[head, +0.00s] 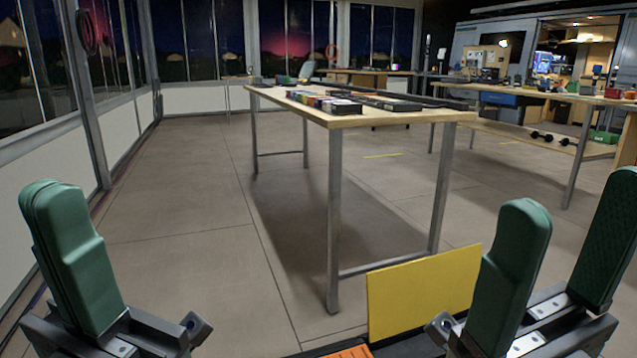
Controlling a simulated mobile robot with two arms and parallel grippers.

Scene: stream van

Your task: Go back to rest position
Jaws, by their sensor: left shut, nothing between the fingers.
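My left gripper (55,195) stands at the lower left with its green fingers pointing up. Its fingers are pressed together with nothing between them. My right gripper (572,200) stands at the lower right, its green fingers also pointing up. Its two fingers are well apart, and the gap between them is empty. Both grippers are in front of the near table and touch nothing that I can see.
A wooden table (395,119) with metal legs stands ahead, with boxes and dark flat items on top. A workbench (545,93) is at the right, dumbbells (553,139) on its lower shelf. Windows line the left. The floor (185,200) left of the table is clear.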

